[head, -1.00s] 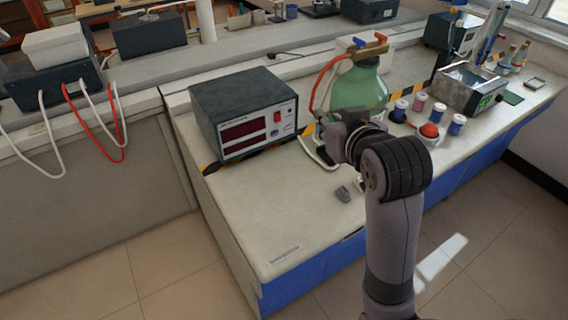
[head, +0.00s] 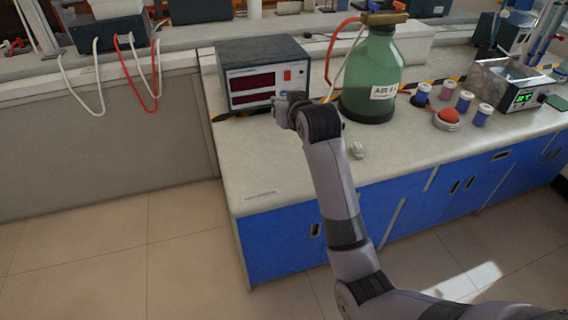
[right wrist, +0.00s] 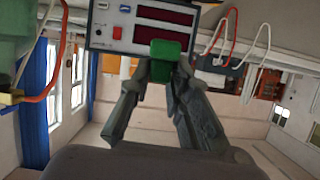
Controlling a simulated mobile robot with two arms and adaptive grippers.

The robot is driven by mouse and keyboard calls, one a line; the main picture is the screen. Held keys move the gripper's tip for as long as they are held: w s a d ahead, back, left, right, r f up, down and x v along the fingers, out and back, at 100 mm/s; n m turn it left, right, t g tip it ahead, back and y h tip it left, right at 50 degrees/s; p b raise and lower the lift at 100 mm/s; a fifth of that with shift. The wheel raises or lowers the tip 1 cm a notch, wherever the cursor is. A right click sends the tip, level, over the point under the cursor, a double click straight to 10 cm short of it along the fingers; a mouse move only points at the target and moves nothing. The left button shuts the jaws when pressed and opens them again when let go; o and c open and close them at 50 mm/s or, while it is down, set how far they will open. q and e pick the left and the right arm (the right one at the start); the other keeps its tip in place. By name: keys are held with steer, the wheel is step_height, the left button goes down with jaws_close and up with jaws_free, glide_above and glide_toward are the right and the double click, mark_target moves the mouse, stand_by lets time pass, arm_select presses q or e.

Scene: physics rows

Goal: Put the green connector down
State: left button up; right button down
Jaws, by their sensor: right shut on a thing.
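The green connector (right wrist: 166,50) is a small green block between the fingertips of my right gripper (right wrist: 160,68) in the right wrist view. The gripper is shut on it, and the box with dark red displays (right wrist: 145,22) shows behind it. In the head view my right gripper (head: 284,108) is in front of the lower front of that box (head: 264,76), above the bench top. The connector cannot be made out there. How high it is above the bench is unclear. My left gripper is not in view.
A large green bottle (head: 371,72) with a red tube stands right of the box. A small grey object (head: 357,150) lies near the bench's front edge. Several spools (head: 464,101) and a red-topped item (head: 447,118) stand further right. The bench's front left (head: 262,168) is clear.

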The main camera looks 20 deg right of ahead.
step_height(320, 180, down, 8)
glide_above(283, 168)
step_height(283, 168, down, 5)
step_height(283, 168, down, 4)
steer(key=shift+b, duration=0.4)
steer(key=shift+f, duration=0.2)
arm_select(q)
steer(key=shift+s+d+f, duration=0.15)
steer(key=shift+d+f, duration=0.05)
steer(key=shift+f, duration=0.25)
arm_select(e)
steer(key=shift+f, duration=0.1)
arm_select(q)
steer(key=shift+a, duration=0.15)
arm_select(e)
steer(key=c, duration=1.5)
jaws_free()
